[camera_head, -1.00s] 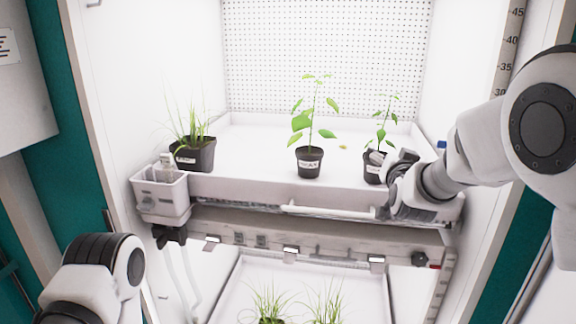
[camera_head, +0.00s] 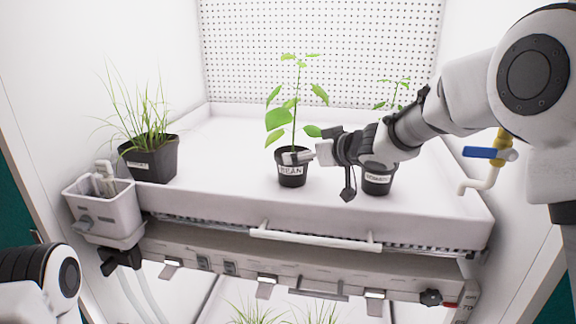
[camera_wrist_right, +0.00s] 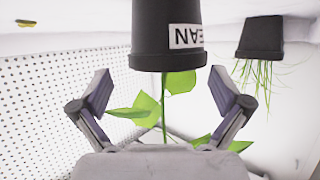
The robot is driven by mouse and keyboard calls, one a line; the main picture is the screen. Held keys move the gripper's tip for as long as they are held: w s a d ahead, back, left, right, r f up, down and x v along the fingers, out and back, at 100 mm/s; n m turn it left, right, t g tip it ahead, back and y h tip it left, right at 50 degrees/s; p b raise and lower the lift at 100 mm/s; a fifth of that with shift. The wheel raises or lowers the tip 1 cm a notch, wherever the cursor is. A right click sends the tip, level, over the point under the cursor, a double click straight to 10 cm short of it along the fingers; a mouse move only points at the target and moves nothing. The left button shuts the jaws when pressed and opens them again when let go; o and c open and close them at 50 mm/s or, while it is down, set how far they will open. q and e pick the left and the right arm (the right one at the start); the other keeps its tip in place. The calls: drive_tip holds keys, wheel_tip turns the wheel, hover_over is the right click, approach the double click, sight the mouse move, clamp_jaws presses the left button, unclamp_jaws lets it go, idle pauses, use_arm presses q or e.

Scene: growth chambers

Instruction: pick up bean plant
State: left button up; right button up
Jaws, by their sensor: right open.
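The bean plant is in a black pot with a white label reading BEAN (camera_head: 291,168), upright on the white shelf tray. Its green leafy stem rises above the pot. My right gripper (camera_head: 302,157) reaches in from the right, its tips beside the right side of the bean pot. In the right wrist view the pot (camera_wrist_right: 168,30) appears upside down, between and ahead of the two open fingers (camera_wrist_right: 165,92); a gap shows on each side. I cannot tell from the head view whether the fingers touch the pot. My left gripper is not in view; only my left arm shows at lower left.
A tomato plant pot (camera_head: 378,180) stands right of the bean, partly behind my right arm. A grassy plant pot (camera_head: 150,160) stands at the left, beside a grey holder (camera_head: 104,212) on the tray's corner. A blue-handled valve (camera_head: 484,153) is at right. The tray (camera_head: 225,195) between pots is clear.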

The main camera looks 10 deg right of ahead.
sight(281, 154)
drive_tip(key=w+a, duration=0.1)
drive_tip(key=w+a+f+p, duration=0.1)
drive_tip(key=w+a, duration=0.1)
drive_tip(key=shift+w+a+f, duration=0.15)
drive_tip(key=shift+w+f+p, duration=0.15)
drive_tip(key=shift+w+f, duration=0.2)
drive_tip(key=shift+w, duration=0.2)
drive_tip(key=shift+w+f+p, duration=0.15)
drive_tip(key=shift+w+f, duration=0.15)
drive_tip(key=shift+w, duration=0.2)
drive_tip(key=shift+w+f, duration=0.1)
drive_tip(key=shift+w, duration=0.05)
drive_tip(key=shift+s, duration=0.2)
drive_tip(key=c, duration=0.5)
drive_tip(key=shift+s+a+r, duration=0.1)
drive_tip(key=shift+a+r, duration=0.05)
drive_tip(key=shift+r, duration=0.1)
drive_tip(key=c, duration=0.6)
